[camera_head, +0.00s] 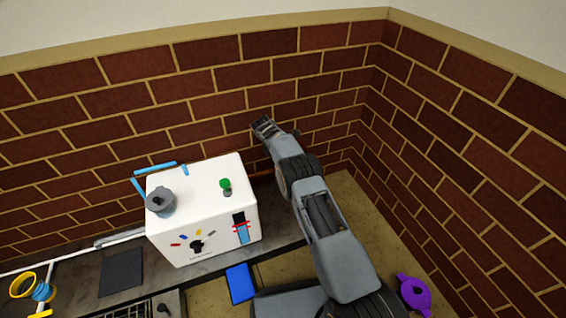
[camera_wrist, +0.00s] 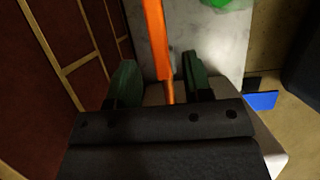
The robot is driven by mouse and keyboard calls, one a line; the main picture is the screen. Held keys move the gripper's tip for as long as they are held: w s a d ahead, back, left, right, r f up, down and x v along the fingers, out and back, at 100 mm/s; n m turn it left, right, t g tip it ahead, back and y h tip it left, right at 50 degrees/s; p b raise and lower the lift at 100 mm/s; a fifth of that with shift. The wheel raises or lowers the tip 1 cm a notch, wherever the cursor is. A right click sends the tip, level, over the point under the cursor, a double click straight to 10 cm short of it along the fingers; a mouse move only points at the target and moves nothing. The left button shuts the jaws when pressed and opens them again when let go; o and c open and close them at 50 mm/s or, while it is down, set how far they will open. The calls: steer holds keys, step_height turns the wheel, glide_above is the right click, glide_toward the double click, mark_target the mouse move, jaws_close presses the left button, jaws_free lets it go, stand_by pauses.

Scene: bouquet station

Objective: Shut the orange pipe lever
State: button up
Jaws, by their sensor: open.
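The orange lever (camera_wrist: 155,40) shows in the wrist view as a long straight bar. It runs from the top edge down between the two green fingers of my gripper (camera_wrist: 160,82). My gripper is open, with a finger on each side of the bar and visible gaps. I cannot tell whether either finger touches it. The lever's lower end is hidden behind my gripper body. In the head view my gripper (camera_head: 264,128) is at the brick wall, behind and right of the white box (camera_head: 178,236); the lever is not clearly visible there.
The white box carries a green knob (camera_head: 225,184) and a grey round part (camera_head: 160,201). A blue block (camera_head: 241,284) lies in front of it. A purple item (camera_head: 414,294) sits at the right. The brick wall (camera_head: 200,106) closes off the back and right.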

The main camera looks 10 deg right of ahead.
steer(key=shift+b+x, duration=0.3)
steer(key=shift+x, duration=0.95)
steer(key=shift+c, duration=0.4)
jaws_close()
